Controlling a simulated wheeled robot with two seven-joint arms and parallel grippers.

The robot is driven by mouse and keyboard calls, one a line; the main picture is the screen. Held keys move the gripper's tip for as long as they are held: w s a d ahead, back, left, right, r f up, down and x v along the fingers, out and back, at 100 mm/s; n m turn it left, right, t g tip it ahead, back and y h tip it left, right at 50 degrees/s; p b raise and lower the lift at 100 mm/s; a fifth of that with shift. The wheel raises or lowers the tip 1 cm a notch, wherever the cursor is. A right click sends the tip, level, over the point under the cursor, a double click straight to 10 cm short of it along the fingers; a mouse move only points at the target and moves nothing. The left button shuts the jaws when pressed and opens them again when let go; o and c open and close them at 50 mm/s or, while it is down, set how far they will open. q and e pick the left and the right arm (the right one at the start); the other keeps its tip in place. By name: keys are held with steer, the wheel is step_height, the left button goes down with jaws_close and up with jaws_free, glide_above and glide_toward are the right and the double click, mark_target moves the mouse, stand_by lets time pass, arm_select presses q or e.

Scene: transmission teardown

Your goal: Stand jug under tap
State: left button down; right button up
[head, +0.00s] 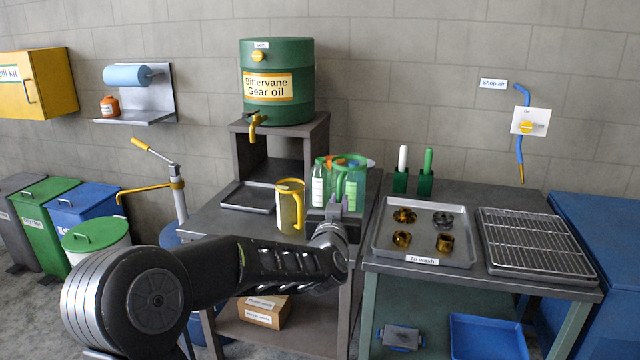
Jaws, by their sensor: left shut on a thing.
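The green gear-oil drum (277,82) sits on a raised dark stand. Its yellow tap (256,122) hangs over the stand's front edge, above a dark shallow tray (249,197) on the bench. A clear jug with a yellow rim and handle (289,206) stands right of that tray. Behind my gripper is a clear jug with a green rim and handle (352,170). My left gripper (340,206) is shut at this green jug's handle, with the fingers partly hidden. I cannot tell whether the jug's base touches the bench. My right gripper is not in view.
A clear bottle with green (318,185) stands close to the green jug. On the right table are a parts tray (382,240), a wire rack (535,243) and two holders with white and green sticks. A yellow-handled pump (178,190) stands left of the bench.

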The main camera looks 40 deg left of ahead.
arm_select(q)
steer(key=s+d+f+m+t+h, duration=0.1)
steer(key=d+f+h, duration=0.3)
steer(key=d+f, duration=0.6)
steer(key=s+d+f+m+h+p, duration=0.1)
steer(key=s+d+f+m+h, duration=0.2)
steer(key=d+f, duration=0.6)
steer(key=d+m, duration=0.1)
steer(key=d, duration=0.2)
steer(key=shift+s+d+f+t+h, duration=0.2)
steer(key=shift+s+f+t+h, duration=0.05)
steer(key=shift+f+t+h, duration=0.15)
